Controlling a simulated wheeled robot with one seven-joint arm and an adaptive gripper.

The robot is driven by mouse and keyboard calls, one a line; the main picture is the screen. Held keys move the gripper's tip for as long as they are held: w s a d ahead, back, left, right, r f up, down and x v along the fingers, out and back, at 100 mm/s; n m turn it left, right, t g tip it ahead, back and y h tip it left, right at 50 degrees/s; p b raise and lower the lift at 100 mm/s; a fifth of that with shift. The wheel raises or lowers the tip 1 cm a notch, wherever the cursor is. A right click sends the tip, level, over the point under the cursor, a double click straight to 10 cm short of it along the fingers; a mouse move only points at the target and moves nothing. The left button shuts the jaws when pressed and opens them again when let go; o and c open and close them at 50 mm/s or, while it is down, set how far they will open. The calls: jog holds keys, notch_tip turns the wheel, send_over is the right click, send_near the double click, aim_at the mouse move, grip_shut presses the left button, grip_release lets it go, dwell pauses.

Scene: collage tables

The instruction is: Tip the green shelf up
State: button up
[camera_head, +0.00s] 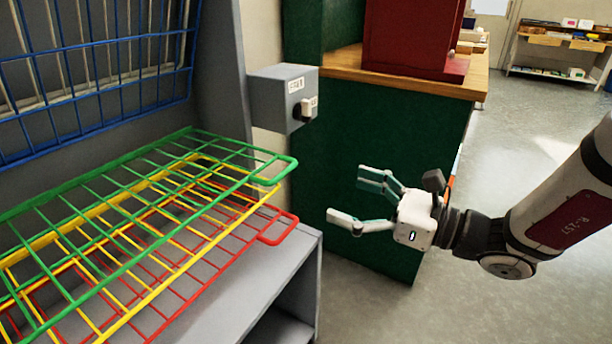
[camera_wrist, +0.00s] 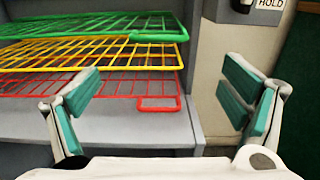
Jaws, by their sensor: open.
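The green shelf (camera_head: 131,189) is a wire rack lying roughly flat, the uppermost of the lowered racks, with a looped tab (camera_head: 277,171) at its right front corner. In the wrist view the green shelf (camera_wrist: 95,34) spans the upper left, its tab (camera_wrist: 158,37) at the front edge. My gripper (camera_head: 352,196) is open and empty, to the right of the tab and apart from it. In the wrist view its fingers (camera_wrist: 163,96) stand wide apart with nothing between them.
A yellow rack (camera_head: 97,218) and a red rack (camera_head: 210,250) lie below the green one. A blue rack (camera_head: 100,62) stands upright behind. A grey box with a knob (camera_head: 283,97) is mounted on the right side. A green cabinet (camera_head: 385,130) stands behind my gripper. Floor (camera_head: 540,200) is open at right.

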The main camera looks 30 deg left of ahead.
aim_at(287, 173)
jog(key=a+b, duration=0.1)
jog(key=a, duration=0.3)
jog(key=a+b, duration=0.1)
jog(key=a, duration=0.4)
jog(key=w+a+b, duration=0.1)
jog(key=a, duration=0.3)
jog(key=shift+a, duration=0.3)
jog(key=shift+c, duration=0.3)
jog(key=shift+r, duration=0.15)
jog(key=c, duration=1.4)
